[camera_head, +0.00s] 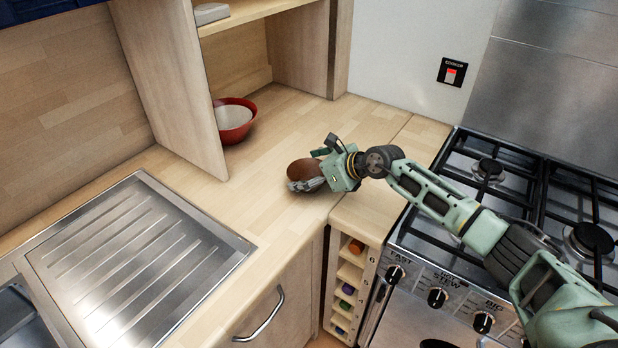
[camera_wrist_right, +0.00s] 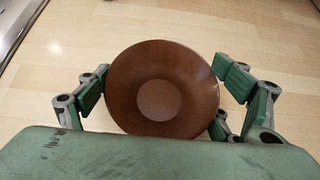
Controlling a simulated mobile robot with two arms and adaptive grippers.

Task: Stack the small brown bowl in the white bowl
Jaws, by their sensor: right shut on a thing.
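The small brown bowl (camera_head: 303,169) is at my right gripper (camera_head: 312,176), over the wooden worktop beside the hob. In the right wrist view the brown bowl (camera_wrist_right: 162,85) sits between the two green fingers of my right gripper (camera_wrist_right: 161,92), which is shut on it. The white bowl (camera_head: 232,117) sits inside a red bowl (camera_head: 240,136) on the worktop, next to the wooden upright panel. The brown bowl is to the right of and nearer than these bowls. I cannot tell how far it is above the worktop. My left gripper is not in view.
A wooden upright panel (camera_head: 172,85) stands just left of the red bowl, with a shelf (camera_head: 250,12) above. A metal draining board (camera_head: 130,260) is at the left. The gas hob (camera_head: 500,190) is at the right. The worktop between the bowls is clear.

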